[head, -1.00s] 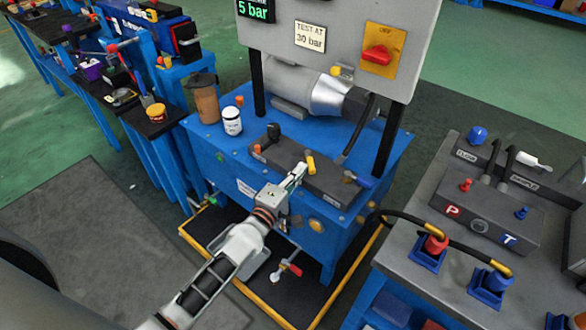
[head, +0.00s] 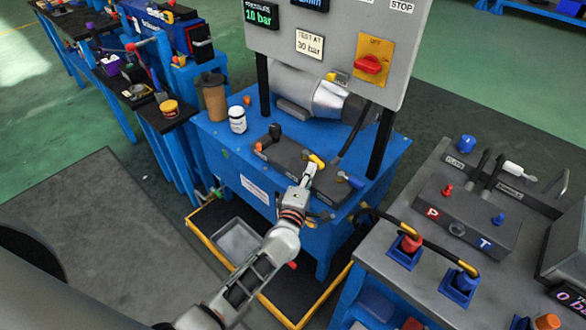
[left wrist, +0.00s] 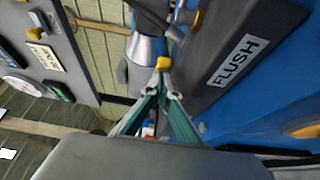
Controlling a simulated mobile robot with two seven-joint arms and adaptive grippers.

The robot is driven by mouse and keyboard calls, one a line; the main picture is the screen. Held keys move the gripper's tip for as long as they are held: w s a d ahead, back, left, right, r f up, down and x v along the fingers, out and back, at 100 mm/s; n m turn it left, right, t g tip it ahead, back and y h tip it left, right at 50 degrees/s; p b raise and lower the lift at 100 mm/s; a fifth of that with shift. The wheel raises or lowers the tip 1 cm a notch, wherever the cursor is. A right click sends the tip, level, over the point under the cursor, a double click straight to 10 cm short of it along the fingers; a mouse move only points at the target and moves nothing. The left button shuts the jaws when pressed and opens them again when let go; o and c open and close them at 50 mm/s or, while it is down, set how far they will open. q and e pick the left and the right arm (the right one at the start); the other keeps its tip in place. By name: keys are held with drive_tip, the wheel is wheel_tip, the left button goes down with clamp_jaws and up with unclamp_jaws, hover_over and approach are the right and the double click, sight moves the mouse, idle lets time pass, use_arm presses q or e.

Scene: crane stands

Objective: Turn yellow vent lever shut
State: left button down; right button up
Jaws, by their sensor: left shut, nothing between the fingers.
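The yellow vent lever (head: 317,160) is on the dark manifold block (head: 288,157) on top of the blue test stand. It lies at a slant, its lower end toward the right. My left gripper (head: 309,171) is shut and empty, its tips close by the lever on the near side. In the left wrist view the yellow lever (left wrist: 164,63) is just beyond the converging green fingers (left wrist: 163,88); I cannot tell whether they touch. My right gripper is not in view.
A blue lever (head: 350,180) is right of the yellow one. A black knob (head: 274,132) stands at the block's far left. The grey panel (head: 340,40) with a red switch rises behind.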

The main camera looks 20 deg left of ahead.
use_arm(q)
drive_tip(key=shift+w+d, duration=0.25)
drive_tip(key=shift+d, duration=0.15)
drive_tip(key=shift+w+d, duration=0.2)
drive_tip(key=shift+d, duration=0.2)
idle(0.4)
